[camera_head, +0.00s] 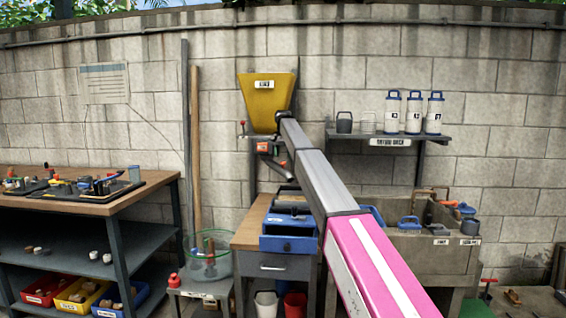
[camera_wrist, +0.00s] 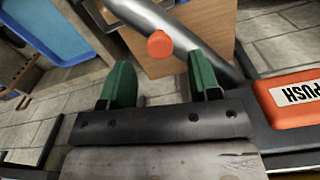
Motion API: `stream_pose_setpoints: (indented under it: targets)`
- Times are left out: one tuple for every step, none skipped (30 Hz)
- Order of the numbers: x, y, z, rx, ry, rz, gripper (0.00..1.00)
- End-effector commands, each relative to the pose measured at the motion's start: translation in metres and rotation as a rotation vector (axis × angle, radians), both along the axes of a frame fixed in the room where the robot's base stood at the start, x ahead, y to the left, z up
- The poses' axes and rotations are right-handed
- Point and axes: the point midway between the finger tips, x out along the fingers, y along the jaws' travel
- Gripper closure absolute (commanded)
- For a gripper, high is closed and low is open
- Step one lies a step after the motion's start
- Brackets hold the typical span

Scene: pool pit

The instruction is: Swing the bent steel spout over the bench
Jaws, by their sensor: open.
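The bent steel spout (camera_wrist: 205,40) shows in the wrist view as a thick grey tube running slantwise across the top. A round orange knob (camera_wrist: 160,44) stands in front of the tube. My gripper (camera_wrist: 160,82) has two green fingers, spread apart and empty. The knob is beyond the fingertips, roughly between them in the picture; I see no contact. In the head view, the spout (camera_head: 277,162) hangs small and dark under the yellow hopper (camera_head: 262,100), partly hidden by my arm. My gripper is not clearly visible there.
An orange PUSH plate (camera_wrist: 290,97) lies close to the right of the fingers. A bench (camera_head: 250,240) with a blue bin (camera_head: 289,243) stands below the hopper. A stone sink (camera_head: 455,250) is right, a wooden-topped table (camera_head: 100,205) left. A shelf (camera_head: 440,135) holds bottles.

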Motion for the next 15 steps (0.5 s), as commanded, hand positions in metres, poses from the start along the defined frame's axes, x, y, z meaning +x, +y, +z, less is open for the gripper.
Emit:
stream_pose_setpoints:
  targets:
    - [-0.001, 0.0, -0.01, 0.0, 0.001, 0.0, 0.43]
    - [-0.001, 0.0, -0.015, 0.0, 0.0, 0.0, 0.43]
    - [-0.001, 0.0, -0.021, 0.0, 0.0, 0.0, 0.43]
    - [-0.001, 0.0, -0.025, 0.0, 0.0, 0.0, 0.43]
    - [-0.001, 0.0, -0.028, 0.0, 0.0, 0.0, 0.43]
    - [-0.001, 0.0, -0.031, 0.0, 0.0, 0.0, 0.43]
    - [0.0, 0.0, -0.033, 0.0, 0.0, 0.0, 0.43]
    - [0.0, 0.0, -0.034, 0.0, 0.0, 0.0, 0.43]
    - [0.0, 0.0, -0.035, 0.0, 0.0, 0.0, 0.43]
    - [0.0, 0.0, -0.036, 0.0, -0.001, 0.0, 0.43]
    - [0.0, 0.0, -0.036, 0.0, -0.001, 0.0, 0.43]
    - [0.0, 0.0, -0.036, 0.0, -0.001, 0.0, 0.43]
    - [0.0, 0.0, -0.036, 0.0, -0.001, 0.0, 0.43]
    - [0.0, 0.0, -0.036, 0.0, -0.001, 0.0, 0.43]
    - [0.0, 0.0, -0.036, 0.0, -0.001, 0.0, 0.43]
